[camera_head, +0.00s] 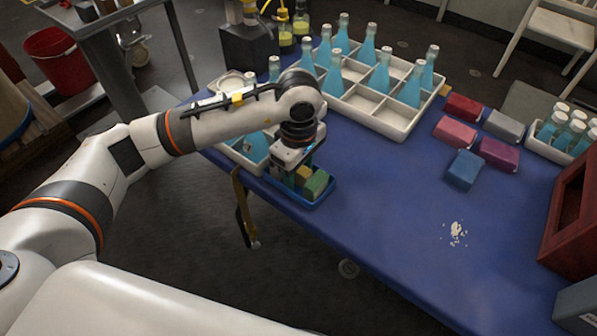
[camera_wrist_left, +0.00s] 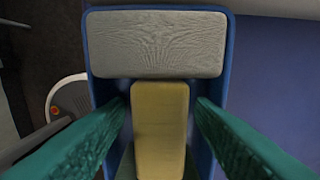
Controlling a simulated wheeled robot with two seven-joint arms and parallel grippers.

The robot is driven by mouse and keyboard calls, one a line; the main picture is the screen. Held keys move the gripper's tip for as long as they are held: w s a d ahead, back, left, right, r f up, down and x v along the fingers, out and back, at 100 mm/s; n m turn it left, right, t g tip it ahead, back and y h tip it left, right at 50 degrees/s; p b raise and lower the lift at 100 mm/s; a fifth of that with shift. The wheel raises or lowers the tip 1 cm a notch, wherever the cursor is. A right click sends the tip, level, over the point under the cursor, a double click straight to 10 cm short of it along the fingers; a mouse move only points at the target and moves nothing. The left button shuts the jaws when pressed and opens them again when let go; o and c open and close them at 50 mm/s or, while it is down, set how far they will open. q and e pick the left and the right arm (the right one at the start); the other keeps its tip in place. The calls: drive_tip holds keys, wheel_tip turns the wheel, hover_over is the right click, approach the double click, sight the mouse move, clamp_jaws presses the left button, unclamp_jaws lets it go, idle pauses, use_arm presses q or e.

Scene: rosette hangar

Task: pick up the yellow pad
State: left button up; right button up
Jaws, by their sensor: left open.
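The yellow pad (camera_wrist_left: 160,135) lies in a small blue tray (camera_head: 316,201) at the left front edge of the blue table. In the left wrist view the tray's blue rim (camera_wrist_left: 92,45) surrounds it, and a grey pad (camera_wrist_left: 155,43) lies just beyond it. A green pad (camera_head: 316,184) shows beside it in the head view. My left gripper (camera_head: 297,176) reaches down over the tray. In the wrist view its teal fingers (camera_wrist_left: 161,104) are open, one on each side of the yellow pad, with small gaps. My right gripper is not in view.
A white divided crate (camera_head: 385,127) with several blue bottles stands behind the tray. Red, pink, purple, grey and blue pads (camera_head: 464,169) lie to the right. A dark red box (camera_head: 570,215) stands at the right edge. The table's front middle is clear except for pale crumbs (camera_head: 457,233).

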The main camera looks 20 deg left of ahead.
use_arm(q)
clamp_jaws()
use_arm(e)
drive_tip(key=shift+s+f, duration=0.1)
